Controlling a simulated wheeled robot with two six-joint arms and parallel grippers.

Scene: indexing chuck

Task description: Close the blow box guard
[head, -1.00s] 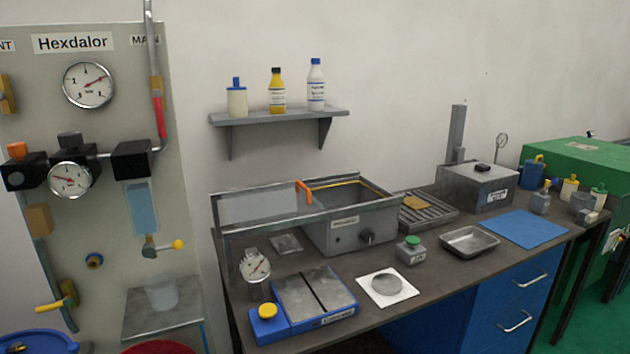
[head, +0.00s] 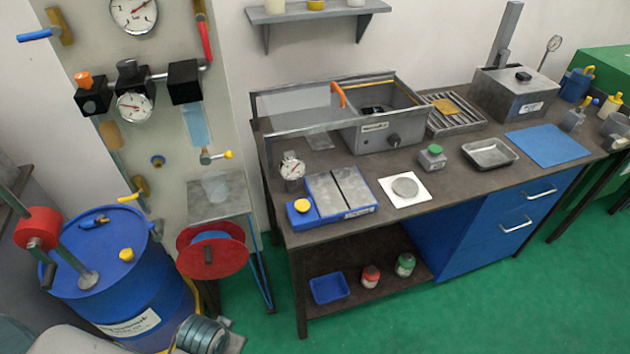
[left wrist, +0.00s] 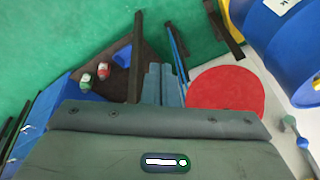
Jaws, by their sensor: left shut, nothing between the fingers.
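The blow box (head: 375,137) is a grey open-topped box on the bench. Its clear guard (head: 295,106) sits in a metal rail frame, slid out to the left of the box, so the top is uncovered. An orange handle (head: 338,94) stands at the guard's right end, by the box's left edge. Something dark lies inside the box, not clear. In the left wrist view, my left gripper (left wrist: 162,84) is shut and empty, its fingers together, well away from the guard. My right gripper is not in view.
A blue-and-grey unit (head: 340,193) and a dial gauge (head: 292,168) stand on the bench in front of the guard. A red reel (head: 212,250) and blue drum (head: 105,260) stand left of the bench. Green floor (head: 470,315) is clear in front.

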